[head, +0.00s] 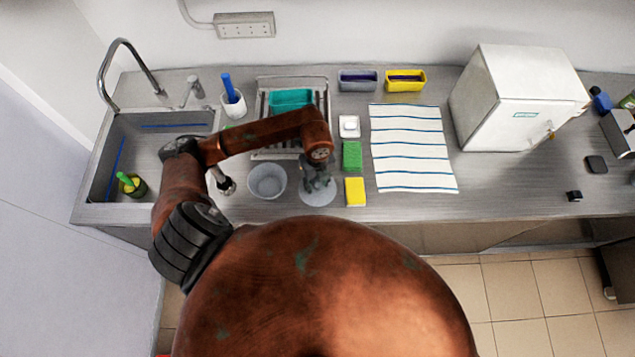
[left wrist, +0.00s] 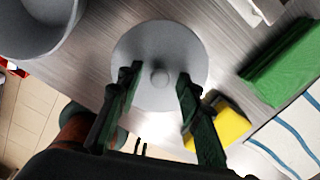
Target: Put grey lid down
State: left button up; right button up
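The grey lid (head: 318,198) is a round disc lying on the counter, just right of the grey bucket (head: 267,181). In the left wrist view the lid (left wrist: 150,45) shows its round knob near its middle. My left gripper (head: 318,186) is right above the lid, pointing down. In the left wrist view its two fingers (left wrist: 158,78) are apart, with the knob in the gap between the tips and space on both sides. The lid's near edge is partly hidden by the fingers. My right gripper is not in view.
A yellow sponge (head: 355,192) and a green sponge (head: 352,156) lie just right of the lid. A dish rack (head: 291,84) stands behind; the sink (head: 150,150) is at left.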

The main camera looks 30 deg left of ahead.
aim_at(317, 185)
pick_arm(q)
jog(key=shift+r, duration=0.15)
notch_tip(317, 185, up, 12)
jog(key=b, duration=0.1)
dwell(0.3)
dwell(0.4)
